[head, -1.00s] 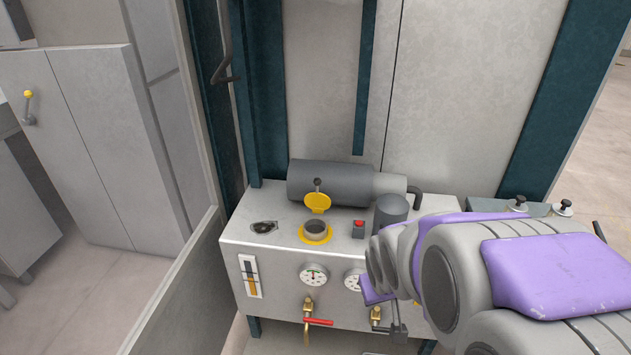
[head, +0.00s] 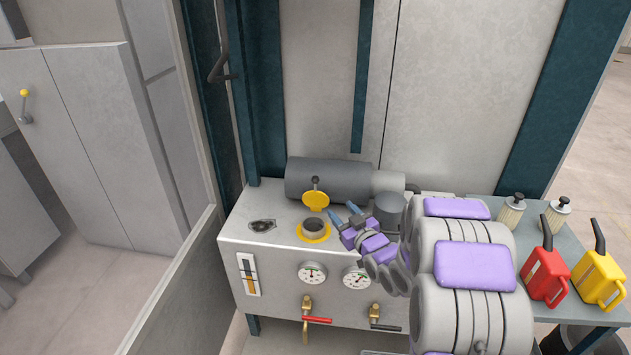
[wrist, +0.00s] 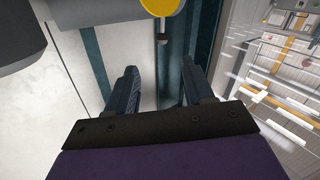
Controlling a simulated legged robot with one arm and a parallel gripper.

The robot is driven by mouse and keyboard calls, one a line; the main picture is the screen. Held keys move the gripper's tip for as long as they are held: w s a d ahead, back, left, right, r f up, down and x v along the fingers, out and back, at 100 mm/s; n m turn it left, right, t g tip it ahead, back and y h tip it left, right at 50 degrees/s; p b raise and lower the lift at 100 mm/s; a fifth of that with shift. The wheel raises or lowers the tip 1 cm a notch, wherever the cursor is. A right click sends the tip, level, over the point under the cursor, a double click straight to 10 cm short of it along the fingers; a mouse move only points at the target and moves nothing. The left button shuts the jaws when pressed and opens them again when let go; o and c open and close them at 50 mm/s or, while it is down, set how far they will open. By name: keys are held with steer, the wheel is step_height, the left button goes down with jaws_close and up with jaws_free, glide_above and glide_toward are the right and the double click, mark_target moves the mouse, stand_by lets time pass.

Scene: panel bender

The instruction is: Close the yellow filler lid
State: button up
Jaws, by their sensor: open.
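The yellow filler lid (head: 315,200) stands raised behind the round filler opening (head: 313,228), which has a yellow rim, on top of the grey tank (head: 262,222). A small dark knob shows above the lid. My gripper (head: 344,213) is open and empty, just right of the lid and filler neck, with its blue fingers pointing up and left. In the wrist view the yellow lid (wrist: 160,5) is cut off at the top edge, ahead of the gap between the open fingers (wrist: 158,85). The lid appears apart from the fingers.
A grey motor cylinder (head: 328,180) lies behind the lid. A dark grey cap (head: 390,210) stands right of my gripper. Gauges (head: 312,273) and a red-handled valve (head: 312,318) are on the tank front. Red (head: 545,275) and yellow (head: 598,278) cans stand on the right table.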

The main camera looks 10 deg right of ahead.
mark_target(315, 180)
steer(key=b+x, duration=0.1)
steer(key=x, duration=0.5)
steer(key=b+x, duration=0.1)
steer(key=x, duration=0.4)
steer(key=b+x, duration=0.1)
steer(key=x, duration=0.5)
steer(key=shift+w+a+r, duration=0.2)
steer(key=shift+a+r, duration=0.1)
steer(key=shift+r, duration=0.05)
steer(key=shift+c, duration=0.3)
jaws_close()
